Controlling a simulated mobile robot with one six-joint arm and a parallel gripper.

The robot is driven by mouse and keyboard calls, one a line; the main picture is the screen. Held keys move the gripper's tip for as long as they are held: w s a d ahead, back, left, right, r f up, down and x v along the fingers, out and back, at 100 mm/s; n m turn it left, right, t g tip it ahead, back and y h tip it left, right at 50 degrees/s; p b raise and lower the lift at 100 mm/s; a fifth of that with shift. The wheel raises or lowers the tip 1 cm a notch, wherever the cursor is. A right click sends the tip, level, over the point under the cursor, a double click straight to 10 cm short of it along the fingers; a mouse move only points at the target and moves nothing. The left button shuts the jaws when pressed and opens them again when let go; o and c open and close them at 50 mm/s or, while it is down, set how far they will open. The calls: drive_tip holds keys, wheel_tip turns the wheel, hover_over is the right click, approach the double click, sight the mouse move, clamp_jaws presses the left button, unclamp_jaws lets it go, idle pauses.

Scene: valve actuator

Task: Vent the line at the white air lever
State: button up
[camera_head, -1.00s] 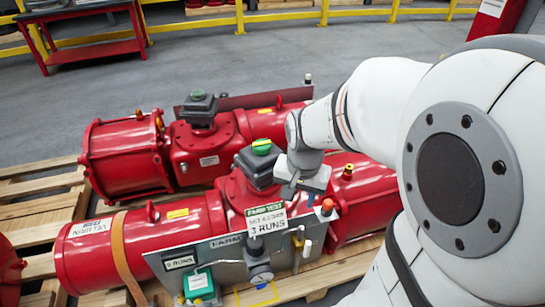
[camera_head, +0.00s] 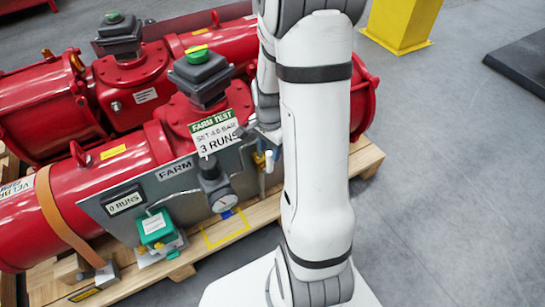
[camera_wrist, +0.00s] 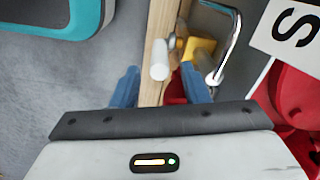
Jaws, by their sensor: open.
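The white air lever (camera_wrist: 159,60) shows in the wrist view as a short white rod beside a yellow valve body (camera_wrist: 199,50) with a bent metal tube. My gripper (camera_wrist: 160,88) is open, with its blue fingertips apart. In that view the lever's near end lies just beyond the gap between the fingers, and nothing is held. In the head view the lever (camera_head: 277,155) is small, at the right end of the grey panel (camera_head: 108,213) on the front red actuator (camera_head: 137,160). My arm hides most of my gripper there.
A FARM TEST sign (camera_head: 216,132) hangs above a pressure gauge (camera_head: 222,201) on the panel. A green-and-white box (camera_head: 156,228) stands below the 0 RUNS display (camera_head: 124,203). A second red actuator (camera_head: 45,103) lies behind. Grey floor (camera_head: 450,180) is clear to the right.

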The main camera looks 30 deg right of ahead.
sight(269, 153)
drive_tip(key=shift+f+b, duration=0.45)
drive_tip(key=shift+f, duration=1.15)
drive_tip(key=shift+c, duration=0.2)
clamp_jaws()
